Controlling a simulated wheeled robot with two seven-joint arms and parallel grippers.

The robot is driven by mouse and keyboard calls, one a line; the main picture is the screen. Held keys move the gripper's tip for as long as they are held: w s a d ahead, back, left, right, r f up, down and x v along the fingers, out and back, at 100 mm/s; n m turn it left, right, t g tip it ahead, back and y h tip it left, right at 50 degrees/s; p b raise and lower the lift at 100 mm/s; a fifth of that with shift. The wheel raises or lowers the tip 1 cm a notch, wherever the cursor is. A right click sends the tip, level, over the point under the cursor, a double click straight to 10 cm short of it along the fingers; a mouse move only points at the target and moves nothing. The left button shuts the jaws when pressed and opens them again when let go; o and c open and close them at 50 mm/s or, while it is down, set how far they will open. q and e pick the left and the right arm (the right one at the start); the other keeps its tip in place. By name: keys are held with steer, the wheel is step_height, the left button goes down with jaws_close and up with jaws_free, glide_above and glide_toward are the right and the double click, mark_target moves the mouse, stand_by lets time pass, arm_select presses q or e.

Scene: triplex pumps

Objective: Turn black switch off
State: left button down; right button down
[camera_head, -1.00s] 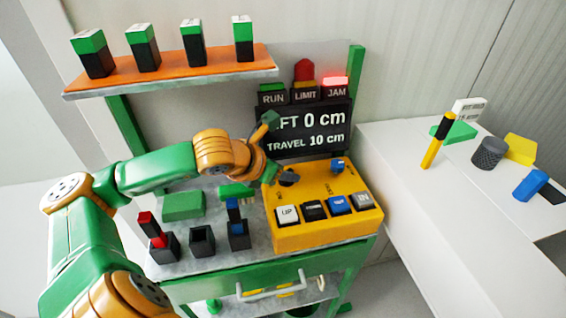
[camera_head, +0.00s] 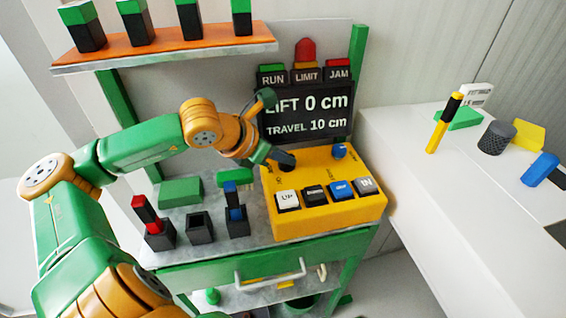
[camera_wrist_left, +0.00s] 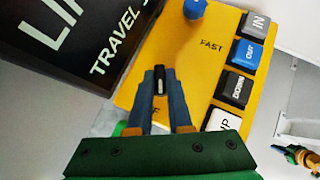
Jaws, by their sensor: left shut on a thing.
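The black switch (camera_head: 287,162) is a dark knob at the left rear of the yellow control box (camera_head: 312,219). My left gripper (camera_head: 274,160) reaches it from the left. In the left wrist view the black switch (camera_wrist_left: 160,79) sits between the two blue-grey fingertips (camera_wrist_left: 160,88), which are shut on it. A white pointer mark shows on its top. Its label is mostly hidden by the fingers; only a letter like "F" shows.
The box also carries a blue knob (camera_head: 339,150) and UP, DOWN, OUT and IN buttons. A display (camera_head: 305,117) behind reads LIFT 0 cm, TRAVEL 10 cm. Black holders (camera_head: 199,228) stand left of the box. A shelf (camera_head: 165,50) hangs above; a white counter (camera_head: 440,200) is right.

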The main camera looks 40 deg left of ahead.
arm_select(q)
steer(key=shift+a+f+m+h+b, duration=0.1)
steer(key=shift+f+m+h+b, duration=0.2)
steer(key=shift+m+b, duration=0.1)
steer(key=shift+r+m+h, duration=0.2)
steer(key=shift+m+h, duration=0.1)
steer(key=shift+a+r+m+g+h, duration=0.1)
steer(key=shift+r+m+g+h, duration=0.05)
steer(key=shift+m+g+h, duration=0.2)
steer(key=shift+w+r+m+g+h+p, duration=0.1)
steer(key=shift+r+m+g+h+p, duration=0.15)
steer(key=shift+m+h+p, duration=0.65)
steer(key=shift+a+f+m+g+h+p, duration=0.1)
steer(key=shift+m+g+h+p, duration=0.1)
steer(key=shift+m+p, duration=0.4)
steer(key=shift+f+m+g+h+p, duration=0.1)
steer(key=shift+m+g+p, duration=0.2)
steer(key=shift+p, duration=0.4)
arm_select(e)
steer(key=shift+d+r, duration=0.1)
steer(key=shift+r, duration=1.25)
arm_select(q)
steer(key=shift+f, duration=0.1)
steer(key=c, duration=0.8)
jaws_free()
steer(key=shift+c, duration=0.2)
